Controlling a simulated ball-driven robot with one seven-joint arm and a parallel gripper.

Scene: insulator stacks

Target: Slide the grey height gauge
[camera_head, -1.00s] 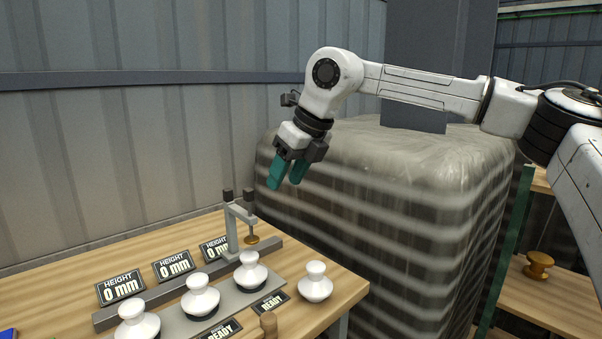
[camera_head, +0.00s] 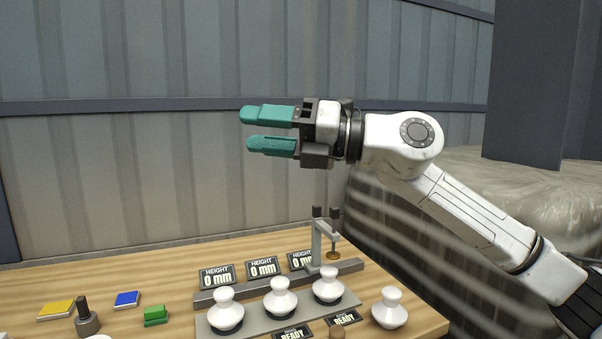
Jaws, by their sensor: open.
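The grey height gauge (camera_head: 317,246) stands on a grey rail (camera_head: 347,268) at the rail's right end, behind the rightmost insulator on the base plate. It has two dark knobs on top and a brass disc (camera_head: 333,255) hanging on its right side. My gripper (camera_head: 257,129) is open and empty, with teal fingers pointing left. It is in the air above and to the left of the gauge, in front of the wall, and does not touch it.
Three white insulators (camera_head: 278,298) stand in a row on the base plate; another (camera_head: 389,308) stands to the right. Height signs (camera_head: 217,276) reading 0 mm stand behind the rail. Yellow (camera_head: 57,309), blue (camera_head: 127,298) and green (camera_head: 155,316) blocks lie left. A wrapped stack (camera_head: 400,235) stands right.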

